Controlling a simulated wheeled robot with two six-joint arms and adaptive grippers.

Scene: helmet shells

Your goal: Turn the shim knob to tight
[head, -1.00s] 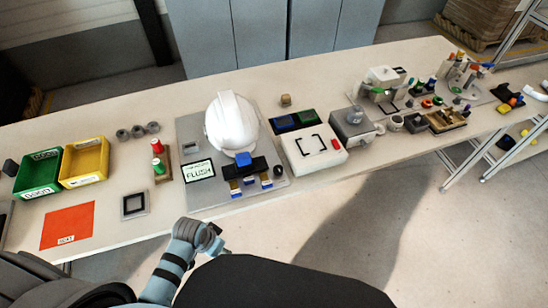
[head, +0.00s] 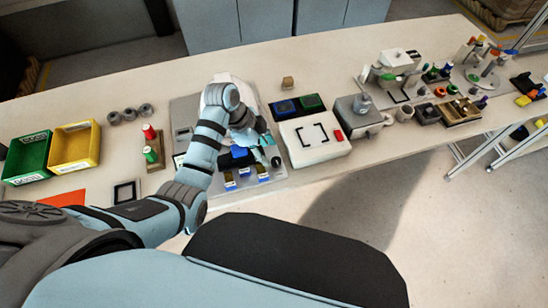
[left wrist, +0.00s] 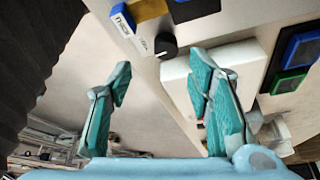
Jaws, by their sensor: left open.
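The knob (left wrist: 166,45) is a small round black knob with a light mark, at the front right corner of the grey helmet fixture plate (head: 185,112). My left gripper (left wrist: 160,78) has its two teal fingers spread. In the left wrist view the knob lies just beyond the fingertips, between their lines, apparently untouched. In the head view my left gripper (head: 268,150) is over the plate's right side, close to the knob, which is hard to make out there. The white helmet shell (head: 215,82) is mostly hidden behind my arm. My right gripper does not show.
A white box (head: 315,137) with a red button stands right of the plate, close beside a finger. Green (head: 28,158) and yellow bins (head: 75,148) stand left. The table's front edge is near the knob.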

